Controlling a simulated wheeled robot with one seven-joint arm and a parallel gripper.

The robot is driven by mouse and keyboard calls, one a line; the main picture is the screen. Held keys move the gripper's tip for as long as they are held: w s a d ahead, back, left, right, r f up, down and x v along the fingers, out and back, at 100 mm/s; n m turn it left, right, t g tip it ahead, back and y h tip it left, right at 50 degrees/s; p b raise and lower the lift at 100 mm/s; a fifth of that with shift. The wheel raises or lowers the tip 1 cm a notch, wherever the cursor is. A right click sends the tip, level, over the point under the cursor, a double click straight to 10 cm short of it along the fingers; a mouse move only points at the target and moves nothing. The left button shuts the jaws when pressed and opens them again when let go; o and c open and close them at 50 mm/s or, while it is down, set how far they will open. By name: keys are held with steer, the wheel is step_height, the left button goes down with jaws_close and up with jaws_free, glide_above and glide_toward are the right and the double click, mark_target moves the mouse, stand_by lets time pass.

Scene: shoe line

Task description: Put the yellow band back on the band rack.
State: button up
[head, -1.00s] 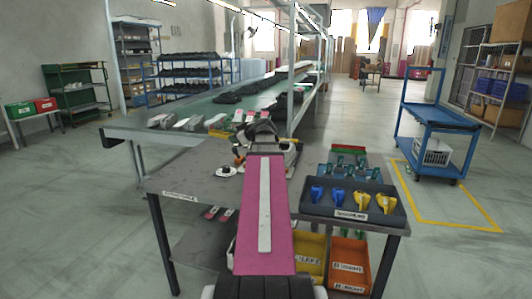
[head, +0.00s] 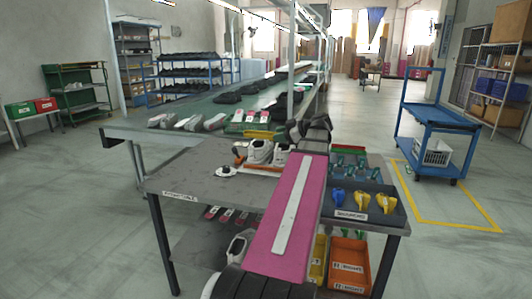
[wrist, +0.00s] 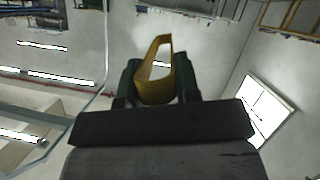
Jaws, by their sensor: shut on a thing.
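The yellow band (wrist: 154,88) is a narrow upright loop held between the dark fingers of my gripper (wrist: 157,82) in the wrist view. My gripper is shut on its lower end. In the head view my gripper (head: 312,130) is at the far end of my pink arm, above the back of the grey table; I cannot make out the held band there. A dark tray (head: 352,216) at the table's right side, with blue pieces (head: 338,197) and yellow pieces (head: 361,199) standing in it, looks like the band rack. My arm hides its left end.
White shoes (head: 260,151) and a small white disc (head: 226,171) are on the grey table (head: 190,180). Teal pieces stand behind the dark tray. Orange bins (head: 347,262) are below. A conveyor (head: 140,128) runs behind; a blue cart (head: 435,122) stands right.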

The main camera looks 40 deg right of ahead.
mark_target(278, 149)
steer(key=w+d+f, duration=0.2)
steer(key=w, duration=0.1)
steer(key=w+d+f, duration=0.2)
steer(key=w, duration=0.1)
steer(key=w+d+f, duration=0.3)
steer(key=shift+w, duration=0.2)
steer(key=shift+a+f, duration=0.1)
steer(key=shift+f, duration=1.75)
steer(key=o, duration=0.9)
steer(key=shift+f, duration=0.1)
steer(key=shift+f, duration=0.1)
